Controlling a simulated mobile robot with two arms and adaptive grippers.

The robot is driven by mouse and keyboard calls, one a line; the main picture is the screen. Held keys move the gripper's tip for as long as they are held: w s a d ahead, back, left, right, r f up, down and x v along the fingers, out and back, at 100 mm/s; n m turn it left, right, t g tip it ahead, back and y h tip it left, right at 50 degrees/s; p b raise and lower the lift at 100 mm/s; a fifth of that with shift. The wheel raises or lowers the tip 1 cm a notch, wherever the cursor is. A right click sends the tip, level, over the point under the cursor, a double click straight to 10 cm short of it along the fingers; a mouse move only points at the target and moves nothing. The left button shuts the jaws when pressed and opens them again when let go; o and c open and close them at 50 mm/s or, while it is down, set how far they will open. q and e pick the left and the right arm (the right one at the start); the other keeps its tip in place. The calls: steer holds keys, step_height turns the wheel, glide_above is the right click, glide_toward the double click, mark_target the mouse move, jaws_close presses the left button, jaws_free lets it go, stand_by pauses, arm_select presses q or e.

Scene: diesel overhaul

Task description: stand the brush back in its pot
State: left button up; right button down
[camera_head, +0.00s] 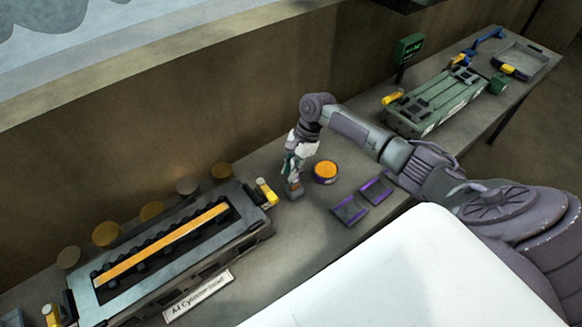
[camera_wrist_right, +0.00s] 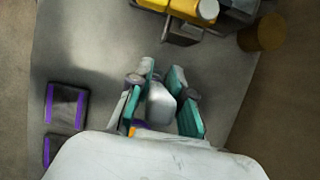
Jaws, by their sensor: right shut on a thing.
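My right gripper (camera_head: 292,177) points down at the bench and is shut on a grey, rounded thing, which I take to be the brush (camera_head: 294,191). In the right wrist view this grey piece (camera_wrist_right: 161,103) sits between the teal fingers (camera_wrist_right: 163,108); its lower end and any bristles cannot be made out. A round pot (camera_head: 326,172) with an orange top and dark purple side stands on the bench just right of the gripper, apart from it. In the right wrist view only a sliver of orange and purple shows, behind the gripper. My left gripper is not in view.
Two dark pads with purple edges (camera_head: 350,210) (camera_head: 377,190) lie right of the pot. A long engine block with an orange strip (camera_head: 165,245) stands left, with several round discs behind it. A green block (camera_head: 435,100) and a grey tray (camera_head: 535,57) are farther right.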

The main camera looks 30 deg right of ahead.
mark_target(291, 183)
steer(key=shift+f+b, duration=0.6)
steer(key=shift+f, duration=1.2)
steer(key=c, duration=1)
jaws_free()
steer(key=shift+r, duration=0.1)
steer(key=v, duration=1.2)
steer(key=shift+s, duration=0.1)
